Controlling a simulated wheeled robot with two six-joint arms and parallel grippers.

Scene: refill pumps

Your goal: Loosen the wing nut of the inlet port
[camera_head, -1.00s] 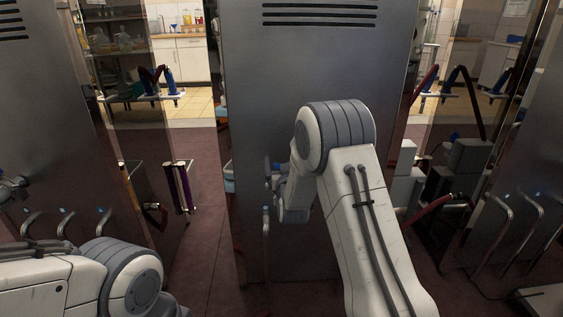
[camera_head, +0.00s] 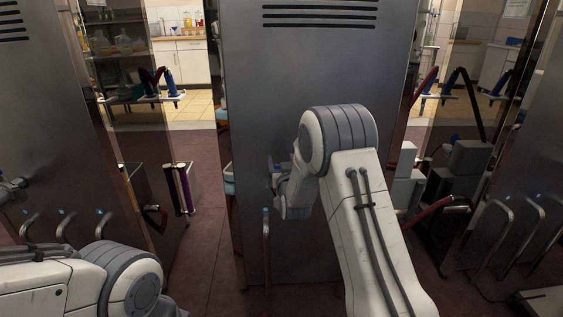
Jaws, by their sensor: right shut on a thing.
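My right arm reaches the front of the tall grey metal cabinet (camera_head: 320,70) in the middle of the head view. My right gripper (camera_head: 273,166) is a small dark shape at the left side of the wrist, close to the cabinet face. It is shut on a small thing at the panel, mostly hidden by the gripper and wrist. I cannot make out the wing nut or the inlet port clearly. My left arm lies low at the left, and its gripper is not in view.
A thin upright pipe (camera_head: 266,245) stands below my right wrist. Curved metal pipes (camera_head: 62,226) stand at the left cabinet, others (camera_head: 497,232) at the right. A grey fitting (camera_head: 12,188) shows at the left edge. The red floor (camera_head: 208,245) is open left of the middle cabinet.

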